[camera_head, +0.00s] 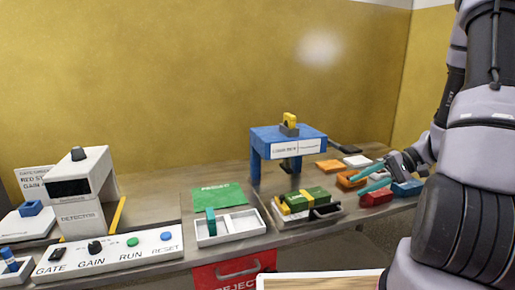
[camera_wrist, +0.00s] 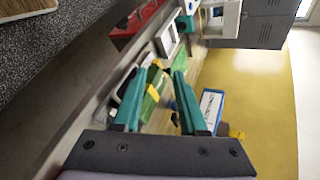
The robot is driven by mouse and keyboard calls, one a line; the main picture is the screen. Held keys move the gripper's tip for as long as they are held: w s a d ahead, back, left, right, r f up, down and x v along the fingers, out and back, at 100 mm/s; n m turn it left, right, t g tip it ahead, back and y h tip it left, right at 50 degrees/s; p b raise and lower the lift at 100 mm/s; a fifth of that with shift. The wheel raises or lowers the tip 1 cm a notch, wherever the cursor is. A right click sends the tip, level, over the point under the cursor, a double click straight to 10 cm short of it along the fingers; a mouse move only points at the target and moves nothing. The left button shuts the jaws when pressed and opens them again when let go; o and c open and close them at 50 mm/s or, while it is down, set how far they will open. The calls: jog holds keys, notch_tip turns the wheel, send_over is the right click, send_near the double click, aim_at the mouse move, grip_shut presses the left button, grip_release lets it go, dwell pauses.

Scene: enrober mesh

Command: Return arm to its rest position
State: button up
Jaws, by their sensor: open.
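My gripper (camera_head: 374,179) is at the right end of the bench in the head view, its teal fingers spread apart. It is at or just above the small coloured blocks there; contact cannot be told. In the wrist view the two teal fingers of my gripper (camera_wrist: 157,98) are apart with nothing held between them. Beyond them show a green block with a yellow band (camera_wrist: 150,100) and the blue stand (camera_wrist: 211,105). My arm comes down from the right side of the head view.
The blue stand (camera_head: 256,146) and the tray with the green block (camera_head: 328,214) lie left of my gripper. Red (camera_head: 375,198), blue (camera_head: 407,188) and orange (camera_head: 328,166) blocks are close by. A white divided tray (camera_head: 230,240), detector (camera_head: 82,215), button panel (camera_head: 112,259) and red bin (camera_head: 222,276) stand farther left.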

jog(key=s+a+r+t+h, duration=0.1)
jog(key=s+r+t+h, duration=0.1)
jog(key=r, duration=0.6)
jog(key=s+a+r+t+h, duration=0.2)
jog(key=s+r+h, duration=0.2)
jog(key=r, duration=0.5)
jog(key=s+a+r+t+h, duration=0.2)
jog(key=s+r+h, duration=0.1)
jog(key=r, duration=0.6)
jog(key=shift+s+a+m+t+h, duration=0.15)
jog(key=shift+a+m+t+h, duration=0.15)
jog(key=shift+m+h, duration=0.1)
dwell(0.3)
